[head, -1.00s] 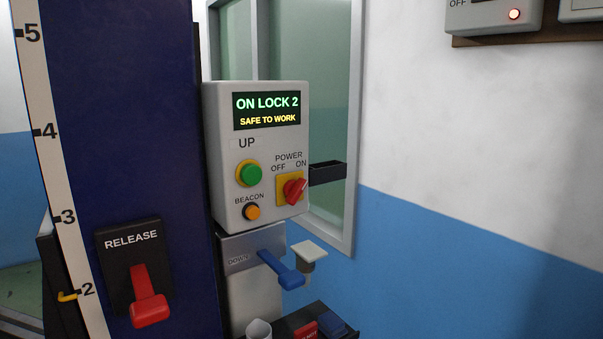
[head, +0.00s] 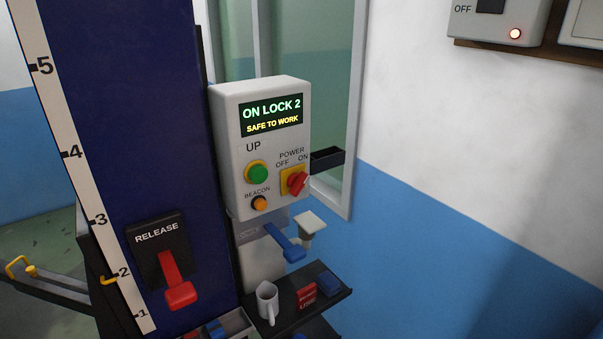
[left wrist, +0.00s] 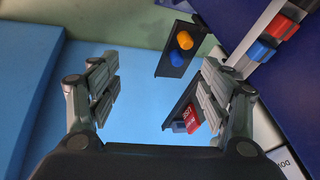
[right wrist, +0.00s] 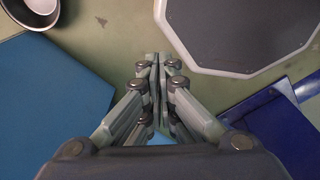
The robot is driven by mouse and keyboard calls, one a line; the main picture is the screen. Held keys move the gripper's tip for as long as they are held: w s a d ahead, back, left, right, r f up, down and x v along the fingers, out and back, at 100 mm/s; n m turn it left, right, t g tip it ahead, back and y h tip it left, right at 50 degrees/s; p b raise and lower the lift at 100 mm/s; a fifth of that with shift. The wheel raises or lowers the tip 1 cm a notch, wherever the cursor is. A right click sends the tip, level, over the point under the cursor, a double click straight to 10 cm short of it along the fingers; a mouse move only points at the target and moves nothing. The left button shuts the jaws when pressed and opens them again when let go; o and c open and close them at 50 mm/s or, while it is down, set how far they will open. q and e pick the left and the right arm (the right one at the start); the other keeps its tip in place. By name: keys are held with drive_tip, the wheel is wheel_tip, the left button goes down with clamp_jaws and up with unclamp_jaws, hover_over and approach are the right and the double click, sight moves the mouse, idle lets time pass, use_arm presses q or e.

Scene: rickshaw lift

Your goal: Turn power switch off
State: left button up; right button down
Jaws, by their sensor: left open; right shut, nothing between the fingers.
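The red power switch (head: 298,183) is a rotary knob on a yellow plate, low on the right of the grey control box (head: 228,150). Its knob is turned toward the ON label. The box's display (head: 271,115) reads "ON LOCK 2" and "SAFE TO WORK". Neither gripper shows in the head view. In the left wrist view my left gripper (left wrist: 158,95) is open with nothing between its fingers. In the right wrist view my right gripper (right wrist: 157,62) is shut and empty above the floor. The power switch is not visible in either wrist view.
Left of the box stands a blue column with a red release lever (head: 177,285). A second grey box (head: 530,28) hangs on the right wall.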

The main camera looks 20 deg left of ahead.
use_arm(q)
drive_tip(key=w+d+r+m+t+y, duration=0.1)
drive_tip(key=w+d+r+m+t, duration=0.1)
drive_tip(key=w+r+m, duration=0.35)
drive_tip(key=m+t+y, duration=0.6)
drive_tip(key=m+y, duration=0.1)
drive_tip(key=m, duration=0.1)
approach(301, 186)
drive_tip(key=p+x, duration=0.4)
drive_tip(key=x, duration=0.4)
drive_tip(key=shift+w+a, duration=0.2)
drive_tip(key=shift+w, duration=0.15)
drive_tip(key=shift+w+a+f, duration=0.2)
drive_tip(key=shift+w+f, duration=0.1)
drive_tip(key=shift+w, duration=0.05)
use_arm(e)
drive_tip(key=r, duration=0.4)
drive_tip(key=shift+s+d+r, duration=0.2)
drive_tip(key=shift+s+d, duration=0.15)
drive_tip(key=shift+s, duration=0.05)
use_arm(q)
drive_tip(key=shift+c, duration=0.3)
drive_tip(key=c, duration=1)
use_arm(e)
drive_tip(key=shift+d, duration=0.15)
